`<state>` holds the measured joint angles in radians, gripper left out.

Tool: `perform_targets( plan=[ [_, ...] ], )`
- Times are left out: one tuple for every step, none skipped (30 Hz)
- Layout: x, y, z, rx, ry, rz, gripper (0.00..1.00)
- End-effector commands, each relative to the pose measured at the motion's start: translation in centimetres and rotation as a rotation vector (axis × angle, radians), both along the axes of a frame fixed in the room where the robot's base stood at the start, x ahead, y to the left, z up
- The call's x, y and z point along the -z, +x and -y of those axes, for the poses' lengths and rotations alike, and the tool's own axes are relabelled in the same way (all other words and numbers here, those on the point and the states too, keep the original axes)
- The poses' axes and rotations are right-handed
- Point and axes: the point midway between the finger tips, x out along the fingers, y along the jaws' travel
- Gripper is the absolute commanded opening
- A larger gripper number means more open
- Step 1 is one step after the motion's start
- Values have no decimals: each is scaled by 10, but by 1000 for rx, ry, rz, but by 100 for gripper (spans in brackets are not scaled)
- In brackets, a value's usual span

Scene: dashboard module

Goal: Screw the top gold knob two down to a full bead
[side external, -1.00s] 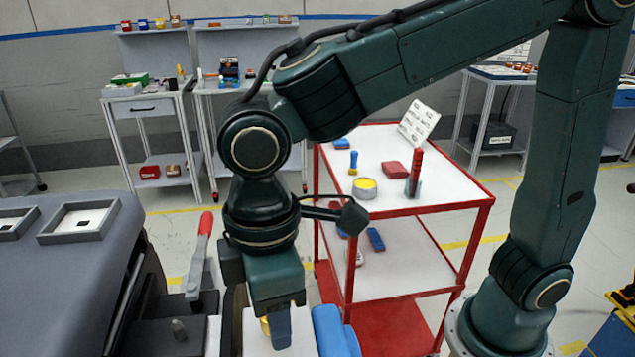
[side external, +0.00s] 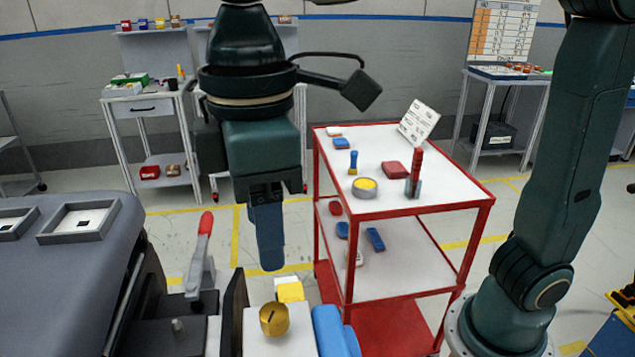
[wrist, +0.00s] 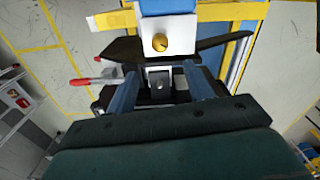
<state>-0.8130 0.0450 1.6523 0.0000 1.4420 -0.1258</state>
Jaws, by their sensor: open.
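One gold knob (side external: 274,319) with a dark line across its face sits on a white block (side external: 252,343). In the wrist view the knob (wrist: 159,43) stands against the white block's face, beyond my fingers. My gripper (side external: 267,262) hangs above the knob and clear of it, fingers pointing down. In the wrist view my gripper (wrist: 162,85) has two blue fingers spread apart with nothing held between them. A yellow block (side external: 290,290) lies just behind the knob. No bead can be made out at the knob's base.
A red-handled clamp (side external: 203,250) stands left of the white block. A dark plate (side external: 233,310) and a blue part (side external: 333,332) flank the block. A red cart (side external: 420,207) with small parts is behind to the right. The space around my gripper is open.

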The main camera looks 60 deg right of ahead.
Motion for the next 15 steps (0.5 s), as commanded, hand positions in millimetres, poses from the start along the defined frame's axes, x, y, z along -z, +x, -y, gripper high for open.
perform_targets(
  plan=[
    [-5, 0, 0, 0, 1, 1, 52],
    [-8, 0, 0, 0, 1, 1, 52],
    [-10, 0, 0, 0, 1, 1, 52],
    [-12, 0, 0, 0, 1, 1, 52],
    [-14, 0, 0, 0, 0, 0, 52],
    [-15, 0, 0, 0, 0, 0, 52],
    [-16, 0, 0, 0, 0, 0, 52],
    [-17, 0, 0, 0, 0, 0, 52],
    [-17, 0, 0, 0, 0, 0, 52],
    [-18, 0, 0, 0, -1, -1, 52],
    [-18, 0, 0, 0, -1, -1, 52],
    [-18, 0, 0, 0, -1, -1, 52],
    [-18, 0, 0, 0, -1, -1, 52],
    [-18, 0, 0, 0, -1, -1, 52],
    [-18, 0, 0, 0, -1, -1, 52]
  ],
)
